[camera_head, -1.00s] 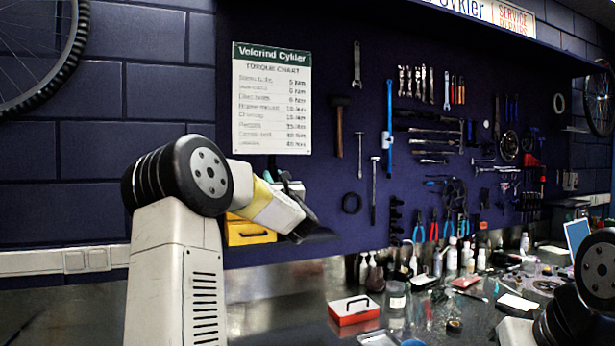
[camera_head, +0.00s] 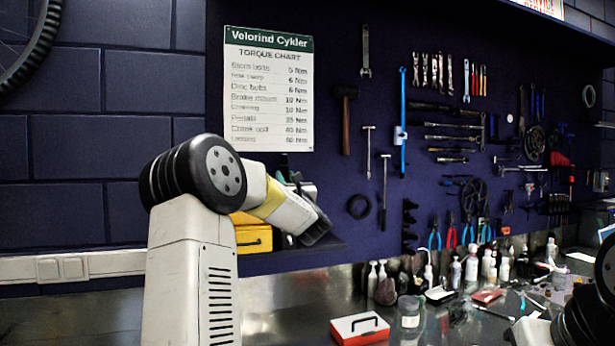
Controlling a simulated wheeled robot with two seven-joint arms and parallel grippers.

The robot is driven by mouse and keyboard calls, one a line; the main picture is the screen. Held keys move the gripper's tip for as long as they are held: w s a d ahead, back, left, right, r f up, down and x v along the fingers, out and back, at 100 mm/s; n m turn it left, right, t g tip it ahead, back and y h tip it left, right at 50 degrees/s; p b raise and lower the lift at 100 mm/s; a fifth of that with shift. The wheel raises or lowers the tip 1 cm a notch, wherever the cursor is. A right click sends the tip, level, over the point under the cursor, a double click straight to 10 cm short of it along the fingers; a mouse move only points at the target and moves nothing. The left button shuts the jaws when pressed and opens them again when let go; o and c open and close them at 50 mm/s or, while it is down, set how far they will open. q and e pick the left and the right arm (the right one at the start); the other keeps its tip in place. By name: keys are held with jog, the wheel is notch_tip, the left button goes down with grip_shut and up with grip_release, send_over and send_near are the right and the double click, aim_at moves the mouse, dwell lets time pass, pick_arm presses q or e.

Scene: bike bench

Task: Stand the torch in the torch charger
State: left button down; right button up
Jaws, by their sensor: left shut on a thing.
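My left arm rises at the left, and its dark left gripper (camera_head: 318,228) points down to the right in front of the pegboard wall. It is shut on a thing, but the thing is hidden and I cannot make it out. Neither the torch nor the torch charger can be picked out for certain. A grey and green item (camera_head: 290,178) shows only partly behind my left wrist, too covered to identify. My right gripper is out of view; only part of my right arm shows at the lower right.
A yellow case (camera_head: 252,238) sits on a shelf (camera_head: 330,246) behind my left arm. A red and white box (camera_head: 360,328) stands on the metal bench (camera_head: 280,320). Several bottles (camera_head: 472,266) line its back. Tools and a torque chart (camera_head: 268,90) hang on the wall.

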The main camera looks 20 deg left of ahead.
pick_arm(q)
notch_tip(320, 180, down, 10)
jog(key=shift+f, duration=0.2)
dwell(0.8)
jog(key=c, duration=1.1)
grip_release()
jog(key=shift+v, duration=3.95)
